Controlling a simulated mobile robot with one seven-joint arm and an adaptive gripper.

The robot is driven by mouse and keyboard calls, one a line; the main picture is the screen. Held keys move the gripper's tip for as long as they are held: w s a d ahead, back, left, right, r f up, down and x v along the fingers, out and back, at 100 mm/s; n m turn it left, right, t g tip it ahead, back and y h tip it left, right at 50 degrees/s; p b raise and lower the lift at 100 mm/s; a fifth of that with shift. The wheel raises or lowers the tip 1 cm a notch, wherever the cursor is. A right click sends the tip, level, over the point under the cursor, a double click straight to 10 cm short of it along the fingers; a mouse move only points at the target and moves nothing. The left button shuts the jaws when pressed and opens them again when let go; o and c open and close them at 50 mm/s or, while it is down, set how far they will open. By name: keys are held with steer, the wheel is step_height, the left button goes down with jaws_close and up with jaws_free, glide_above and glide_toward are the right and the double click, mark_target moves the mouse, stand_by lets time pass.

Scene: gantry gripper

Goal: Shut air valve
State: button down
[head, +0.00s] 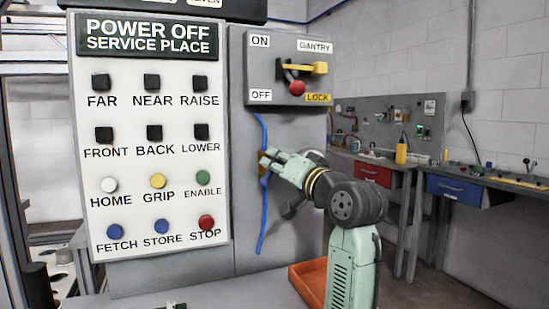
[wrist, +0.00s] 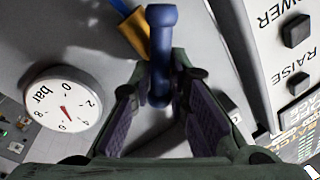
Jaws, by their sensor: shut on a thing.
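The air valve (wrist: 133,36) has a yellow-brass body on the grey cabinet face, with a blue lever handle (wrist: 160,50) sticking out toward the wrist camera. My gripper (wrist: 160,78) is shut on the blue handle, with one purple-padded finger on each side of it. In the head view my gripper (head: 268,164) is at the cabinet face beside a blue hose (head: 262,225) that runs up and down; the valve is mostly hidden behind the fingers there. A round white pressure gauge (wrist: 62,105) marked "bar" is left of the gripper in the wrist view.
A button panel (head: 150,215) stands left of my arm. A switch box (head: 258,78) with a yellow handle and a red knob is above the gripper. An orange tray (head: 308,283) lies low beside my arm. Workbenches (head: 400,162) stand farther right.

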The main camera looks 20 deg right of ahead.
steer(key=m, duration=0.2)
steer(key=m+h+p, duration=0.1)
steer(key=m, duration=0.1)
steer(key=m+p, duration=0.1)
steer(key=m, duration=0.1)
steer(key=shift+d+f+t, duration=0.25)
steer(key=shift+t, duration=0.15)
steer(key=m+p, duration=0.1)
steer(key=m, duration=0.1)
steer(key=m+h+p, duration=0.1)
steer(key=m, duration=0.1)
steer(key=f+m+h+p, duration=0.1)
steer(key=m, duration=0.1)
steer(key=shift+d, duration=0.2)
steer(key=shift+f+m, duration=0.15)
steer(key=shift+m, duration=0.25)
steer(key=c, duration=1.6)
jaws_free()
steer(key=s+f, duration=0.2)
steer(key=s, duration=0.9)
steer(key=shift+s+d, duration=0.15)
steer(key=shift+s, duration=0.25)
